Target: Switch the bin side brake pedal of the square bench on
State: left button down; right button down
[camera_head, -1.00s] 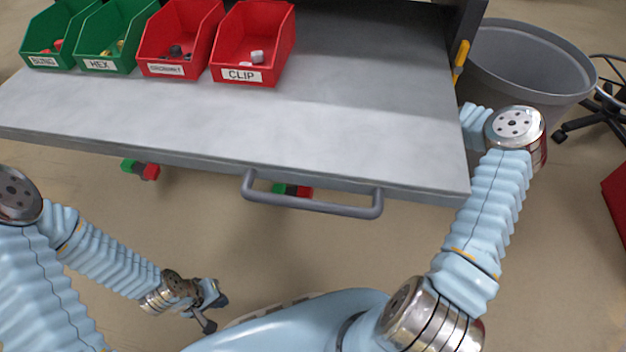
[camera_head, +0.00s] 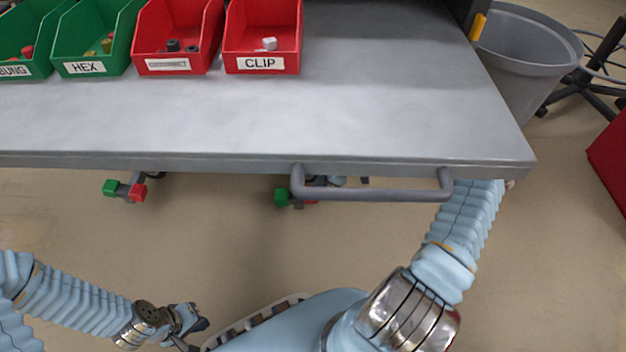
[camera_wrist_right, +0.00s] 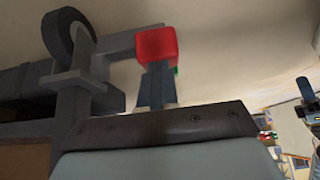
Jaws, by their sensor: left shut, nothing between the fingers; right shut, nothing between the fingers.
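The square bench (camera_head: 400,125) has a grey top and a front handle (camera_head: 372,190). Below its front edge, the bin-side brake pedal shows a green end (camera_head: 282,197) and a red end (camera_head: 311,202), partly behind the handle. In the right wrist view, the red end (camera_wrist_right: 157,44) is large, with a caster wheel (camera_wrist_right: 68,36) to its left. My right gripper (camera_wrist_right: 156,78) is shut and empty, its tips right at the red end; I cannot tell whether they touch. My left gripper (camera_head: 198,328) is shut and empty, low over the floor, away from the bench.
A second pedal with green and red ends (camera_head: 124,190) is further left under the bench. Green bins (camera_head: 97,40) and red bins (camera_head: 262,35) stand on the top. A grey waste bin (camera_head: 530,65) is beyond the right edge. Open floor lies before the bench.

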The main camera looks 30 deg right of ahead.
dwell(0.4)
jog(key=shift+s+d+f, duration=0.15)
jog(key=shift+d+f, duration=0.1)
jog(key=shift+s+d+f+b, duration=0.3)
jog(key=shift+d+f, duration=0.15)
jog(key=shift+f, duration=0.1)
jog(key=shift+s+d+f+b, duration=0.25)
jog(key=shift+d+f+b, duration=0.15)
jog(key=shift+f, duration=0.3)
jog(key=shift+s+d+f+b, duration=0.25)
jog(key=shift+d+f, duration=0.1)
jog(key=shift+f, duration=0.35)
